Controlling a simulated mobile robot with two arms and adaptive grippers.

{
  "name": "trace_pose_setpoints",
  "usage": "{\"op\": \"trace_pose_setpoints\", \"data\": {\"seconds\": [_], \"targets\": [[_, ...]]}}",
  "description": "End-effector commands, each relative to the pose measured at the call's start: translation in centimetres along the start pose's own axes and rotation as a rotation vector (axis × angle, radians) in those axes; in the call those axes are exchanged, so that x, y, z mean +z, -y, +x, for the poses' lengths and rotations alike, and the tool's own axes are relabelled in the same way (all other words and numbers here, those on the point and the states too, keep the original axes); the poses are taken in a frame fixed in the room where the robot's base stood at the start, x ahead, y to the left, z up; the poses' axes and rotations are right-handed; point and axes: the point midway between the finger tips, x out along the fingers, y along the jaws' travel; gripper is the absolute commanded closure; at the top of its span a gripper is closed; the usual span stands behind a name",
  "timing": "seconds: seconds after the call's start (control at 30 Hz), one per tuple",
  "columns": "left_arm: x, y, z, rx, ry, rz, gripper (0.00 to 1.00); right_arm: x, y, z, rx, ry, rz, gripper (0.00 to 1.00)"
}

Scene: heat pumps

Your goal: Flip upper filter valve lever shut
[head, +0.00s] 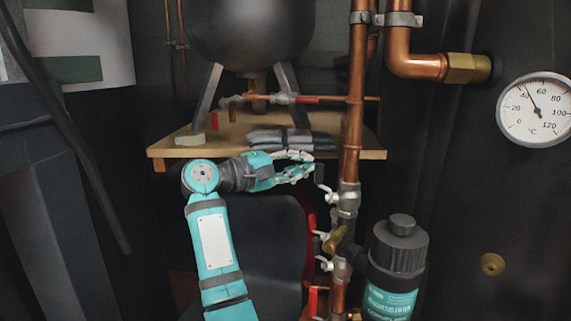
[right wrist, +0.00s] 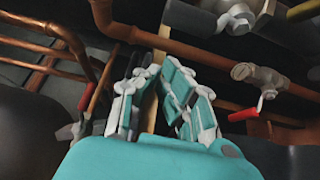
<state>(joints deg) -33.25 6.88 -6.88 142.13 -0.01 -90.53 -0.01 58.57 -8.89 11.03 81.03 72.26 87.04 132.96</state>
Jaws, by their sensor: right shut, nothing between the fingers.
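The upper filter valve (head: 346,196) sits on the vertical copper pipe, above the black magnetic filter (head: 398,248). Its pale lever (head: 327,193) sticks out to the left, and a dark handle (head: 319,177) appears to rise from it. My right gripper (head: 306,167) is shut and empty, just left of and slightly above this lever, pointing right. Contact with the handle cannot be told. In the right wrist view, the teal and white fingers (right wrist: 157,78) point up the picture. My left gripper is out of view.
A wooden shelf (head: 215,146) with grey gloves (head: 290,140) lies behind my right gripper. A lower valve (head: 335,265) and red handles (head: 313,245) are below. A temperature gauge (head: 536,110) is at right. The wrist view shows another red-handled valve (right wrist: 258,78).

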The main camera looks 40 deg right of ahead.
Motion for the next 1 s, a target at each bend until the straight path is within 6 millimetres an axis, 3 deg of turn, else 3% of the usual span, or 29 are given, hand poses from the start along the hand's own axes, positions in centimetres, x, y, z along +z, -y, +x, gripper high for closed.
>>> {"op": "trace_pose_setpoints", "data": {"seconds": [0.1, 0.3, 1.0], "targets": [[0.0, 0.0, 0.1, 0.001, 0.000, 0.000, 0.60, 1.4, 0.1, -0.5, -0.001, 0.000, 0.000, 1.00], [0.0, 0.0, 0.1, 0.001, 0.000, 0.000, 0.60, 2.2, 0.0, -0.8, -0.001, 0.000, -0.001, 1.00], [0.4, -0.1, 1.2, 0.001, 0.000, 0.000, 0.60, 2.3, 0.1, -0.1, 0.018, 0.001, 0.030, 1.00]]}}
